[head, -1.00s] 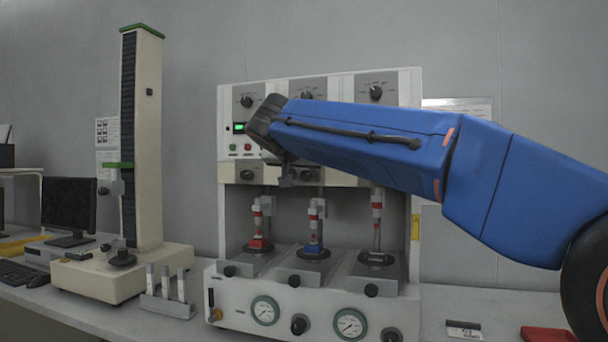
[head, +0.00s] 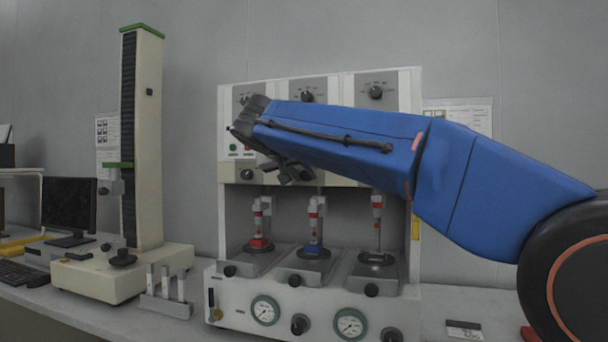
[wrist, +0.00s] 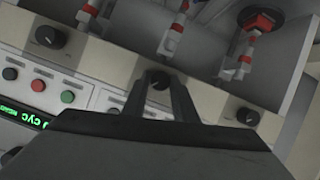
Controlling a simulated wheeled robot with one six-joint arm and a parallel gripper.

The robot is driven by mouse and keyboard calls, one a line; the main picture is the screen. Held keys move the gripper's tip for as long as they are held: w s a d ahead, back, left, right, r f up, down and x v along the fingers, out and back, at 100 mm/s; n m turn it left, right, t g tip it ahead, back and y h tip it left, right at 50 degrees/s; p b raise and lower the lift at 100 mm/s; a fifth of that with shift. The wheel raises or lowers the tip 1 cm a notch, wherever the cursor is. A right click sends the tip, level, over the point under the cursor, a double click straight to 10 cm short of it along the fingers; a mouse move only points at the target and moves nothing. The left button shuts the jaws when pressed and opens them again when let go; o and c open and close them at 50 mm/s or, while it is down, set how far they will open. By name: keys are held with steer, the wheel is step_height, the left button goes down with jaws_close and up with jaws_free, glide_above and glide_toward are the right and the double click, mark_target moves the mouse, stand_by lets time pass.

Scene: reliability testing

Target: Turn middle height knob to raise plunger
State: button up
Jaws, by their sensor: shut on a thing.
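My gripper (wrist: 158,84) is shut on the middle height knob (wrist: 158,81), a small dark knob on the cream strip, with one finger on each side. In the head view my gripper (head: 290,172) is at this strip, and my wrist hides the middle knob.
The left height knob (head: 247,174) is free, and the right one shows in the wrist view (wrist: 48,37). Plungers stand left (head: 258,215) and right (head: 377,210). A tall column machine (head: 140,140) stands at left. The shelf front holds gauges (head: 265,311).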

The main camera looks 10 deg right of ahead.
steer(key=n+h, duration=0.2)
steer(key=n, duration=0.1)
steer(key=shift+w+a+g, duration=0.1)
steer(key=shift+a+g, duration=0.1)
steer(key=shift+g, duration=0.2)
steer(key=n+h, duration=0.1)
steer(key=n, duration=0.1)
steer(key=n+h, duration=0.1)
steer(key=n, duration=0.1)
steer(key=shift+a+f+h, duration=0.15)
steer(key=shift+f+h, duration=0.1)
steer(key=shift+h, duration=0.05)
steer(key=n+h, duration=0.1)
steer(key=n, duration=0.1)
steer(key=n+h, duration=0.1)
steer(key=n, duration=0.1)
steer(key=shift+f+n+t, duration=0.2)
steer(key=shift+n+t, duration=0.1)
steer(key=shift+f+n+t+h, duration=0.1)
steer(key=shift+n+t+h, duration=0.25)
steer(key=shift+n, duration=0.85)
steer(key=shift+f+n+t+h, duration=0.1)
steer(key=shift+n+t+h, duration=0.25)
steer(key=shift+n, duration=0.85)
steer(key=o, duration=1)
steer(key=shift+w, duration=0.1)
steer(key=shift+o, duration=0.2)
steer(key=shift+r, duration=0.1)
